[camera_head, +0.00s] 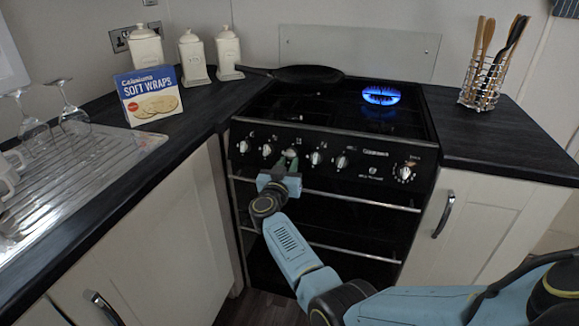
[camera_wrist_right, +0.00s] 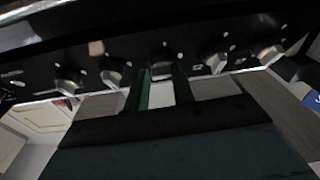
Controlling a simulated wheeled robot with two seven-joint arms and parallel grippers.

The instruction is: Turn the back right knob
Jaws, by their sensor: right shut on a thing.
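The black stove (camera_head: 375,148) has a row of silver knobs along its front panel. My right gripper (camera_head: 290,160) is at the third knob from the left and hides most of it. In the right wrist view, its two green fingers (camera_wrist_right: 161,78) are on either side of a knob (camera_wrist_right: 162,65), shut on it. Knobs on both sides of it are free, such as the fourth from the left (camera_head: 316,158). A blue flame (camera_head: 381,95) burns at the back right burner. My left gripper is not in view.
A dark pan (camera_head: 308,74) sits at the back left of the stove. A soft wraps box (camera_head: 149,96) and white canisters (camera_head: 193,57) stand on the left counter. A utensil holder (camera_head: 482,83) is on the right counter. Oven rails run below the knobs.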

